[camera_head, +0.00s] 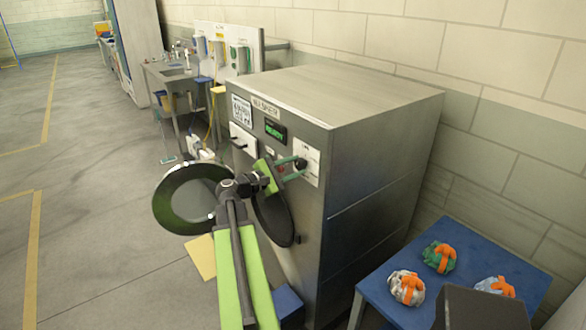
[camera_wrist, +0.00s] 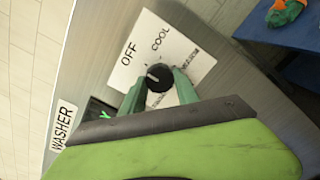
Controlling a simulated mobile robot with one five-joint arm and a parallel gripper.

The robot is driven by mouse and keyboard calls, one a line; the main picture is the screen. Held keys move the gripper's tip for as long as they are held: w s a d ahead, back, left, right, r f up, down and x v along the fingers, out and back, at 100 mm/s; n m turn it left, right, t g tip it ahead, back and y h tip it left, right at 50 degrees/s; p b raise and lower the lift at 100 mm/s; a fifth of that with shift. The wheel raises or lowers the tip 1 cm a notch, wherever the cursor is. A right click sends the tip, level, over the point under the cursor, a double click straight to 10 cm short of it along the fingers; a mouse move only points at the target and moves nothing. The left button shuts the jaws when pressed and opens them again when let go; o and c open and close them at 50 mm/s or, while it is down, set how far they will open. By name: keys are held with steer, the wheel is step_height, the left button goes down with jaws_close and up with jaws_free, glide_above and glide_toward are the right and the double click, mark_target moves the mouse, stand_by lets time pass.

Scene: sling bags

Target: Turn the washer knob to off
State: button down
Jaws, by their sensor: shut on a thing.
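The washer (camera_head: 365,110) is a large grey metal cabinet against the wall. Its black round knob (camera_head: 301,163) sits on a white label plate on the front panel. In the wrist view the knob (camera_wrist: 158,78) is between my green fingers. The words OFF and COOL are printed above it, with smaller words to its right. A small pale mark shows on the knob, but its exact direction is hard to read. My gripper (camera_head: 292,169) is shut on the knob, one finger on each side; it also shows in the wrist view (camera_wrist: 160,88).
The washer's round door (camera_head: 192,197) stands open at the left, close to my arm. A green-lit display (camera_head: 275,131) is left of the knob. A blue table (camera_head: 390,300) with several bundled slings is at the right front. The floor at left is clear.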

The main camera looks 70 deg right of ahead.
steer(key=shift+d+r, duration=0.1)
steer(key=shift+r, duration=0.1)
steer(key=c, duration=0.9)
jaws_free()
steer(key=shift+f, duration=0.1)
steer(key=shift+w+a, duration=0.15)
steer(key=shift+a, duration=0.05)
steer(key=v, duration=1.7)
steer(key=shift+f, duration=0.1)
